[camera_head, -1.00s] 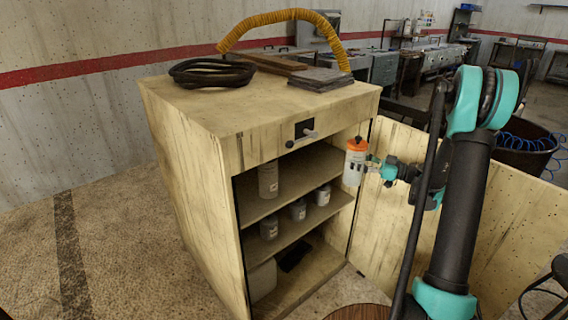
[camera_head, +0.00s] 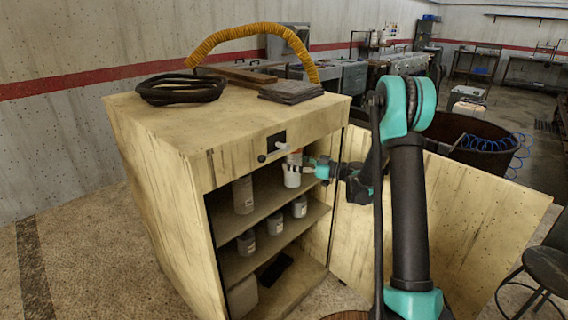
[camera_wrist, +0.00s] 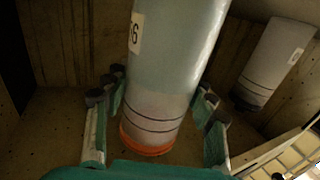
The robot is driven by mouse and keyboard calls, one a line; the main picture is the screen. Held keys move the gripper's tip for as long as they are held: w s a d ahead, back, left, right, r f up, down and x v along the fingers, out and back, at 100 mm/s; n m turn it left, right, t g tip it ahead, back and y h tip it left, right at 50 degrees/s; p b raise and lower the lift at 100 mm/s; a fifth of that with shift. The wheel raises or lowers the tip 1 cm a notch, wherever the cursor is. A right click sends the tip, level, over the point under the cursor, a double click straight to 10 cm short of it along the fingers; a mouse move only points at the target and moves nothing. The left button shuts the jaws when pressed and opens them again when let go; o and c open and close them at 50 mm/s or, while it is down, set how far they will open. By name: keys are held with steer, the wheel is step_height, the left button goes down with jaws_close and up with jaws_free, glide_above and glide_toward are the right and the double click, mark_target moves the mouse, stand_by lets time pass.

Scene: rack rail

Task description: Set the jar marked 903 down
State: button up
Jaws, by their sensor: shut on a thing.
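My gripper (camera_head: 305,168) is shut on a white-grey jar (camera_head: 292,177) with an orange lid. In the head view the jar is upright at the front right of the cabinet's (camera_head: 170,150) upper opening, just above the level of the upper shelf (camera_head: 228,224). Whether its base touches the shelf I cannot tell. The wrist view shows the held jar (camera_wrist: 170,70) large between the fingers, its orange end low in the picture. Its label (camera_wrist: 136,33) shows only in part, with a mark like a 6, so the full number is not readable.
A tall grey jar (camera_head: 243,197) stands left on the upper shelf; it also shows in the wrist view (camera_wrist: 275,60). Several small jars (camera_head: 275,224) stand on the shelf below. The open door (camera_head: 455,215) is at right. A handle (camera_head: 275,146) juts out above.

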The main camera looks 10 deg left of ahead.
steer(key=x, duration=0.3)
steer(key=shift+w+a+f, duration=0.1)
steer(key=shift+a+f, duration=0.15)
steer(key=shift+a, duration=0.05)
steer(key=shift+f, duration=0.15)
steer(key=o, duration=1.7)
